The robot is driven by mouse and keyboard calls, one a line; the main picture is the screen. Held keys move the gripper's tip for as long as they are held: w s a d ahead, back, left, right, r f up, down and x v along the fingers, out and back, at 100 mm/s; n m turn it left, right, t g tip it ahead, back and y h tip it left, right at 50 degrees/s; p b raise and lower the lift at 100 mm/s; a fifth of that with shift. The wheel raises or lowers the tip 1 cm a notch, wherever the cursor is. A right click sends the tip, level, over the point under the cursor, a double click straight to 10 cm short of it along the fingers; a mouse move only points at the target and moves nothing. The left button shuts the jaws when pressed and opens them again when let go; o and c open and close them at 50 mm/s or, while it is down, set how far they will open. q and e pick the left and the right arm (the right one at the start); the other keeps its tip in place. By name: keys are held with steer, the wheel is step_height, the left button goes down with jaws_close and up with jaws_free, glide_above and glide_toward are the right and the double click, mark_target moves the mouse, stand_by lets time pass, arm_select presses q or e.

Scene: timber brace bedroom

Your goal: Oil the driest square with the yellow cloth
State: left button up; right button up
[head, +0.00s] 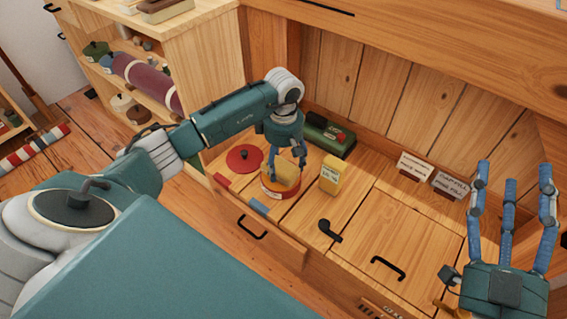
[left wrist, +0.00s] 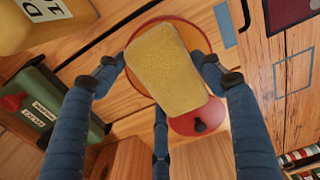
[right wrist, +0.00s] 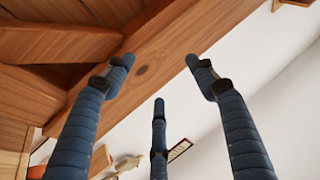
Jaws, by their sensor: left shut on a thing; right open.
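The yellow cloth (left wrist: 168,65) is a thick, pale yellow block. My left gripper (head: 287,165) is shut on it, with fingers at either side in the left wrist view. The cloth is at a round red-and-tan tin (head: 268,191) on the worktop; I cannot tell whether they touch. A red square (head: 222,181) and a blue one (head: 258,206) show along the worktop's front edge. In the left wrist view, a dark red patch (left wrist: 288,10) and an outlined square (left wrist: 293,73) lie at right. I cannot tell which is driest. My right gripper (head: 513,178) is open and empty.
A red disc lid (head: 244,158) with a dark knob lies left of the tin. A yellow labelled container (head: 330,174) stands right of it. A green box (head: 328,137) is behind. Two label cards (head: 415,166) (head: 451,187) stand farther right.

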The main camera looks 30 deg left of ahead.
arm_select(q)
steer(key=shift+f, duration=0.2)
arm_select(e)
steer(key=shift+s+r+t, duration=0.3)
steer(key=shift+r+t, duration=0.1)
steer(key=shift+r, duration=0.35)
stand_by(0.3)
arm_select(q)
steer(key=shift+r, duration=0.1)
arm_select(e)
steer(key=shift+w, duration=0.1)
